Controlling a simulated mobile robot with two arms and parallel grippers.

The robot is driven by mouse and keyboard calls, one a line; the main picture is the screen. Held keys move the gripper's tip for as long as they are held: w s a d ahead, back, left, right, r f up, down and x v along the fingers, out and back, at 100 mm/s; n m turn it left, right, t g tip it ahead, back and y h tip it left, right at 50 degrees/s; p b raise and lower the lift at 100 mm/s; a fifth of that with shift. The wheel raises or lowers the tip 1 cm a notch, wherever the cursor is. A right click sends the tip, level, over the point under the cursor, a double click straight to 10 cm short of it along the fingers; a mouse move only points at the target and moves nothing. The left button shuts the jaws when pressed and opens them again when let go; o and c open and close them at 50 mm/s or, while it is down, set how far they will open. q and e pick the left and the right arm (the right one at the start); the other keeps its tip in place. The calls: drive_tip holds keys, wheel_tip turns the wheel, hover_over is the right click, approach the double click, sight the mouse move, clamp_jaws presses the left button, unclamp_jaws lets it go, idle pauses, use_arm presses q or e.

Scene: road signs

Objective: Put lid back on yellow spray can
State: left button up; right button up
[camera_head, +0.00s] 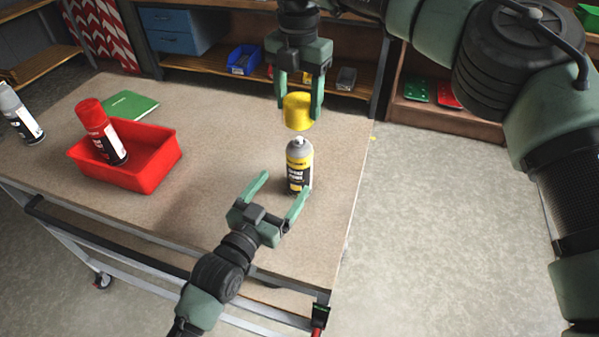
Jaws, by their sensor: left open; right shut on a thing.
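The yellow spray can (299,170) stands upright near the right side of the table, its grey top and white nozzle bare. The yellow lid (297,111) is held above the can by my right gripper (297,108), which points down and is shut on it. The lid looks apart from the can, with a small gap above the nozzle. My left gripper (281,186) is open, just in front of the can. Its right finger is near the can's lower edge; I cannot tell whether it touches.
A red tray (150,172) with a red spray can (99,130) leaning in it stands at the left of the table (205,205). A green book (131,106) lies behind it. A grey can (20,115) is at the far left. Shelves with bins stand behind the table.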

sight(299, 138)
drive_tip(key=shift+w+d, duration=0.1)
drive_tip(key=shift+w, duration=0.05)
use_arm(q)
drive_tip(key=x, duration=1.2)
clamp_jaws()
use_arm(e)
drive_tip(key=shift+f, duration=2.55)
drive_tip(key=shift+f, duration=0.85)
use_arm(q)
drive_tip(key=shift+f, duration=0.1)
use_arm(e)
drive_tip(key=shift+f, duration=0.65)
